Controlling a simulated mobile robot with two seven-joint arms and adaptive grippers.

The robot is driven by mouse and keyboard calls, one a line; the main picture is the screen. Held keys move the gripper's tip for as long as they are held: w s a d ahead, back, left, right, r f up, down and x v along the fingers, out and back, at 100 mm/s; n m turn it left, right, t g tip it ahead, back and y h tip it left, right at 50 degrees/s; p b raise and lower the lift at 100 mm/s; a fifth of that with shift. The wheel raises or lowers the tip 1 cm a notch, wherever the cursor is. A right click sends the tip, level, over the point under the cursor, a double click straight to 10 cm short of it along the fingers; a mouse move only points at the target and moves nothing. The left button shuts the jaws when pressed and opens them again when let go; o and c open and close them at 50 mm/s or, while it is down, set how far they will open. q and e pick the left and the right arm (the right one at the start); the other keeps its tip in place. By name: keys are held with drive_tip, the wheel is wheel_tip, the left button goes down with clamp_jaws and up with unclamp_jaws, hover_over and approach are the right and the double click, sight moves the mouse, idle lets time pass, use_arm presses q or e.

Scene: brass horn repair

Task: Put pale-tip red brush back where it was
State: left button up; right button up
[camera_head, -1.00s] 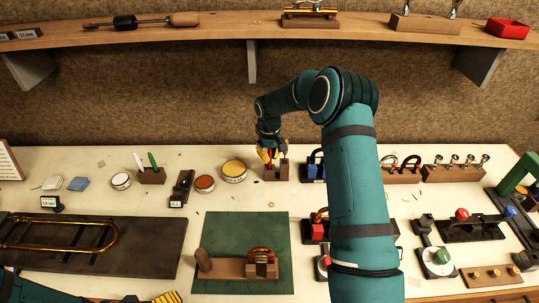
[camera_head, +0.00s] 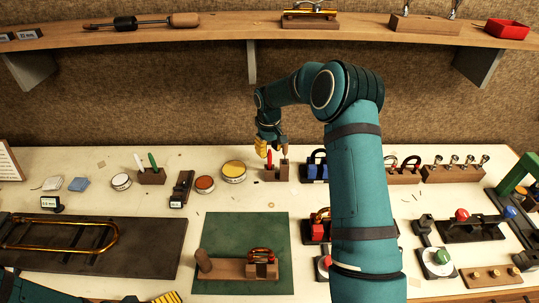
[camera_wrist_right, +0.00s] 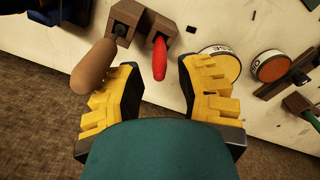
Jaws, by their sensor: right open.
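The red brush (camera_head: 269,158) stands upright in a brown wooden block (camera_head: 270,174) at the back of the bench. In the right wrist view its red handle (camera_wrist_right: 159,58) rises from one slot of the block (camera_wrist_right: 165,31); its pale tip does not show. My right gripper (camera_head: 263,147) is just above the brush. In the wrist view its yellow fingers (camera_wrist_right: 163,95) are spread wide, with the handle apart from both and nothing held. A brown wooden handle (camera_wrist_right: 93,67) stands in the neighbouring slot, near one finger. Part of my left gripper (camera_head: 166,297) shows at the bottom edge; its jaw opening is hidden.
Round tins, one yellow-topped (camera_head: 233,171) and one orange-topped (camera_head: 205,184), stand left of the block. A blue part in a rack (camera_head: 316,170) stands close on its right. The shelf (camera_head: 220,32) runs above at the back. The green mat (camera_head: 235,226) lies in front.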

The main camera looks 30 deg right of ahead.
wheel_tip(320, 180, up, 9)
idle(0.3)
drive_tip(key=shift+s+f, duration=0.1)
idle(0.4)
